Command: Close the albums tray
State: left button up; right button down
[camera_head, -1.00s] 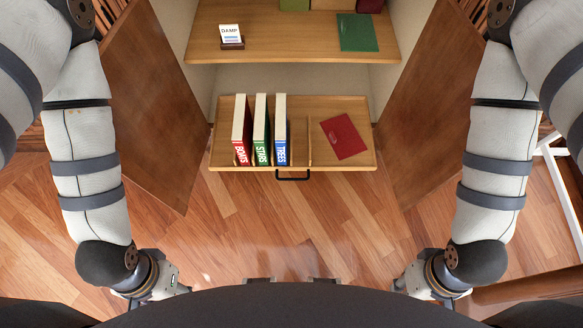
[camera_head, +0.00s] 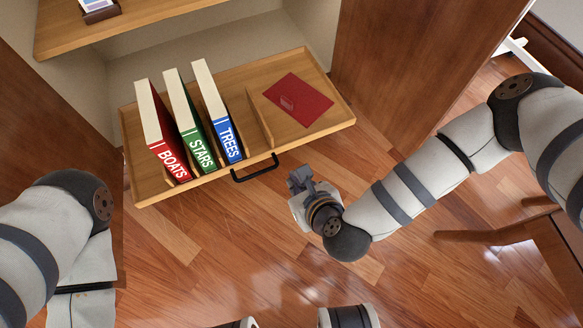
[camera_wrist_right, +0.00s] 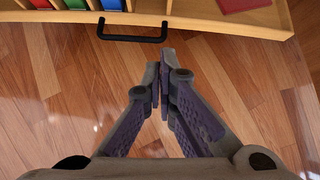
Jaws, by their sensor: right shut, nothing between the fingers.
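The albums tray (camera_head: 262,84) is a wooden pull-out tray standing out from the cabinet. It holds three upright albums: red BOATS (camera_head: 163,135), green STARS (camera_head: 190,122) and blue TREES (camera_head: 218,112). A flat red folder (camera_head: 298,99) lies to the right of a wooden divider. The black handle (camera_head: 256,172) is on the tray's front; it also shows in the right wrist view (camera_wrist_right: 132,39). My right gripper (camera_head: 298,178) is shut and empty, in front of the tray and right of the handle, apart from it. My left gripper is out of the head view.
A fixed shelf (camera_head: 130,18) is above the tray, with a small framed card (camera_head: 99,9) on it. Cabinet doors stand open at left (camera_head: 50,130) and right (camera_head: 405,65). A wooden piece of furniture (camera_head: 480,236) is at right. Floor before the tray is clear.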

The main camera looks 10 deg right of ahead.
jog(key=w+m, duration=0.1)
jog(key=w, duration=0.1)
jog(key=b, duration=0.5)
send_near(272, 147)
jog(key=f, duration=0.1)
jog(key=w+f, duration=0.1)
jog(key=w+a+f, duration=0.1)
jog(key=shift+f, duration=0.35)
jog(key=shift+w+a+r+b, duration=0.1)
jog(key=shift+w+b, duration=0.3)
jog(key=shift+w, duration=0.25)
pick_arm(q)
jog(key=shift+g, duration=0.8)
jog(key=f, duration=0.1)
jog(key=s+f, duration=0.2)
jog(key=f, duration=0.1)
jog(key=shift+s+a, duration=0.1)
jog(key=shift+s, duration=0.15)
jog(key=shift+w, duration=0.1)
pick_arm(e)
jog(key=shift+w, duration=0.15)
